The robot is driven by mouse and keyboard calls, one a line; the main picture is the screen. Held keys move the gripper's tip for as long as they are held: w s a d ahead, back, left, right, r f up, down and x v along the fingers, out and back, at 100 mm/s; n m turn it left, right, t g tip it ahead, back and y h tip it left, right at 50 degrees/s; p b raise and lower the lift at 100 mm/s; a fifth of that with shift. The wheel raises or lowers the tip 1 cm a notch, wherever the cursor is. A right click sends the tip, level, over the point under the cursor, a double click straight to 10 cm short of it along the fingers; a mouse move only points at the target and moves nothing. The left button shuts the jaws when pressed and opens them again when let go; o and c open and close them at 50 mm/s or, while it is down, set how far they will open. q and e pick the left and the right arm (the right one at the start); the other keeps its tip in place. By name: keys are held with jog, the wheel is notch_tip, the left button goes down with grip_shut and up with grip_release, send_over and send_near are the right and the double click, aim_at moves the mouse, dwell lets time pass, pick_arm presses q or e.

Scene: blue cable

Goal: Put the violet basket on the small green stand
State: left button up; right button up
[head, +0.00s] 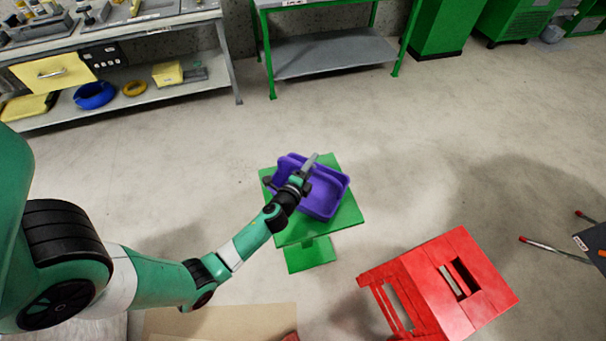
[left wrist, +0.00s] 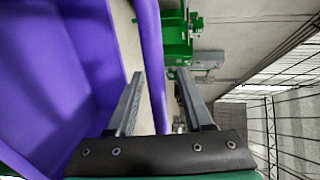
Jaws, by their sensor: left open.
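The violet basket (head: 325,202) is over the top of the small green stand (head: 346,217) and appears to rest on it, turned at an angle to the stand's edges. In the left wrist view, the open fingers (left wrist: 160,76) straddle the basket's wall (left wrist: 152,45), one finger inside and one outside. Visible gaps separate the wall from the fingers. The basket's inside fills the left of that view. My right gripper is not in view.
A red stool (head: 425,268) stands at the lower right, near the green stand. A workbench (head: 150,92) with a lower shelf is at the back left, and a green-framed table (head: 335,60) is at the back. The floor between is clear.

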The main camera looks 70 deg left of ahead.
pick_arm(q)
jog(key=v, duration=1)
jog(key=shift+s+d+p, duration=0.25)
jog(key=shift+p, duration=0.1)
jog(key=shift+w+r, duration=0.1)
jog(key=shift+r, duration=0.1)
jog(key=w+d+r+n+t, duration=0.25)
jog(key=w+r, duration=0.25)
jog(key=r, duration=0.5)
jog(key=w+d+r+n+t, duration=0.1)
jog(key=w+r+n+t, duration=0.3)
jog(key=r, duration=0.6)
jog(key=w+d+r+n, duration=0.2)
jog(key=w+r, duration=0.4)
jog(key=r, duration=0.4)
jog(key=s+d+r+t+h, duration=0.2)
jog(key=d+r+t+h, duration=0.1)
jog(key=r, duration=0.7)
jog(key=s+d+r+t+h, duration=0.3)
jog(key=d+r+h, duration=0.2)
jog(key=r, duration=0.5)
jog(key=s+d+r+t+h, duration=0.3)
jog(key=d+r, duration=0.5)
jog(key=r, duration=0.3)
jog(key=shift+h, duration=0.7)
jog(key=shift+s+d+n, duration=0.1)
jog(key=shift+n, duration=0.15)
